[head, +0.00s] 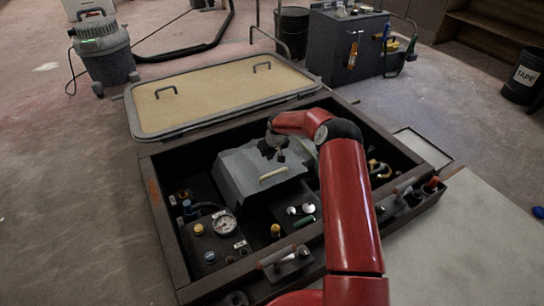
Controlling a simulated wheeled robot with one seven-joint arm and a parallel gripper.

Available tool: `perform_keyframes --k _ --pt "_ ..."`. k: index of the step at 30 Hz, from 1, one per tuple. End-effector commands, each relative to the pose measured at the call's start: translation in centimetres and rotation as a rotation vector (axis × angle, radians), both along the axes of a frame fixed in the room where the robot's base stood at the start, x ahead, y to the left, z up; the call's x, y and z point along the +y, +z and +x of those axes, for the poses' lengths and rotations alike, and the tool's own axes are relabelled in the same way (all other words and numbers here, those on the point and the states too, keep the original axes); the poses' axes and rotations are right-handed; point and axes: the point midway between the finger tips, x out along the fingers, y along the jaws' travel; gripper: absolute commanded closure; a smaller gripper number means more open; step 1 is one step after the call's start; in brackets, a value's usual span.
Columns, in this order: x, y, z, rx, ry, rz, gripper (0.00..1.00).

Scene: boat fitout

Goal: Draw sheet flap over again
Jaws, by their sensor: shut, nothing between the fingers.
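A grey sheet flap (245,170) drapes over something inside the dark box, left of the middle. A pale handle (273,175) shows on its near side. My gripper (274,151) is at the end of my red arm, over the far part of the grey sheet. Its fingers are small and dark here and show as shut and empty. Whether they touch the sheet I cannot tell. My arm hides part of the box's right side and whatever lies behind it.
The box (160,205) has its beige lid (220,95) open at the back. A pressure gauge (225,224), knobs and fittings fill the front left. A clamp handle (284,258) stands at the front rim. A vacuum (103,48) and a dark cabinet (345,45) stand behind.

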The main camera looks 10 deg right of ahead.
Motion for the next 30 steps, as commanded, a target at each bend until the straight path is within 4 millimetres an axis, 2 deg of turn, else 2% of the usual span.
perform_keyframes --k 1,3,11,24,30 --pt "0.2 -1.4 0.3 0.002 0.000 0.000 1.00" --pt "0.3 -2.6 0.6 0.002 0.001 0.001 1.00" --pt "0.7 -6.4 1.8 0.001 0.000 0.001 1.00" --pt "-0.5 -5.5 -1.3 0.000 0.002 -0.002 1.00" --pt "-0.5 -5.4 -1.9 0.001 0.001 -0.001 1.00"
